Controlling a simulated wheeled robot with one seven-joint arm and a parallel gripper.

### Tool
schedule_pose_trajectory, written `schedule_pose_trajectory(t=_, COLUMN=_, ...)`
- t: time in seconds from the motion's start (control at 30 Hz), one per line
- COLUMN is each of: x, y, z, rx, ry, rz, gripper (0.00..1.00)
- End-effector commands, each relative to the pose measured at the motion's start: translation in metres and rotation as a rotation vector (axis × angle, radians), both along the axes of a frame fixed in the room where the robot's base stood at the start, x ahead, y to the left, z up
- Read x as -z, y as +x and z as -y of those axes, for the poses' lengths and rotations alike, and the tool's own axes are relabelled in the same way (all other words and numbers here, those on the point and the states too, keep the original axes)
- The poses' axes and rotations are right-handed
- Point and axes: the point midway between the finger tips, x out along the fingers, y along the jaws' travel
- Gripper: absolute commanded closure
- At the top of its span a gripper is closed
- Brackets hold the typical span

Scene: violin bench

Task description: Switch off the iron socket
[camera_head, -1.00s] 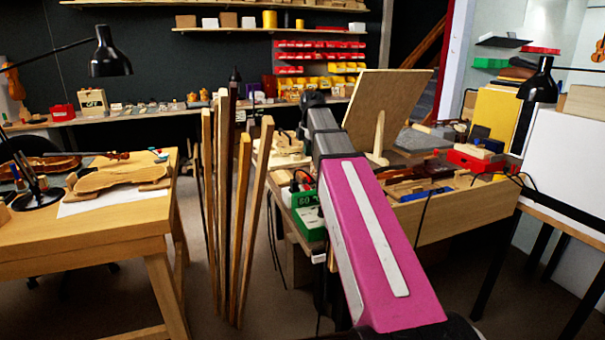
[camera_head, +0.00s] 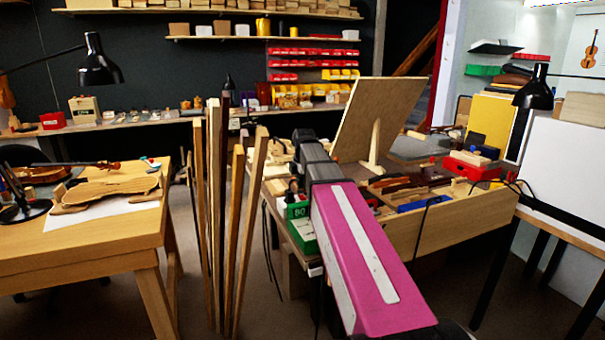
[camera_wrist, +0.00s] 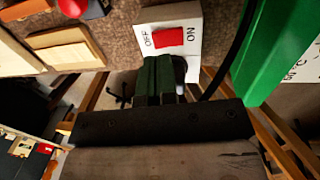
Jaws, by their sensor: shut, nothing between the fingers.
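The iron socket (camera_wrist: 188,18) is a white plate with a red rocker switch (camera_wrist: 169,37), seen in the wrist view. OFF is printed to the rocker's left and ON to its right. I cannot tell which side of the rocker is pressed in. My gripper (camera_wrist: 159,62) has dark green fingers, shut and empty, with their tips just below the rocker in the picture. Whether they touch the switch or plate is unclear. In the head view my own arm hides the gripper, and I cannot make out the socket.
A green box (camera_wrist: 282,45) stands close right of the fingers, with a black cable between; the head view shows a green box (camera_head: 301,230) at the bench's left edge. Wooden blocks (camera_wrist: 65,47) lie left of the socket. Upright wooden strips (camera_head: 214,200) stand left of my arm.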

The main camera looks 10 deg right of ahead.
Motion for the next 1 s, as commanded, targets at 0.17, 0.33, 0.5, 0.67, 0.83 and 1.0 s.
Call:
schedule_pose_trajectory(t=0.17, x=0.023, y=0.003, z=-0.001, rx=0.0, ry=0.0, rz=-0.001, gripper=1.0)
schedule_pose_trajectory(t=0.33, x=0.034, y=0.004, z=-0.001, rx=0.0, ry=0.0, rz=0.0, gripper=1.0)
schedule_pose_trajectory(t=0.5, x=0.036, y=0.005, z=-0.001, rx=0.0, ry=0.0, rz=0.0, gripper=1.0)
schedule_pose_trajectory(t=0.67, x=0.036, y=0.005, z=-0.001, rx=0.0, ry=0.0, rz=0.0, gripper=1.0)
schedule_pose_trajectory(t=0.83, x=0.039, y=0.006, z=-0.001, rx=0.0, ry=0.0, rz=0.0, gripper=1.0)
schedule_pose_trajectory(t=1.0, x=0.048, y=0.012, z=-0.002, rx=0.0, ry=0.0, rz=-0.001, gripper=1.0)
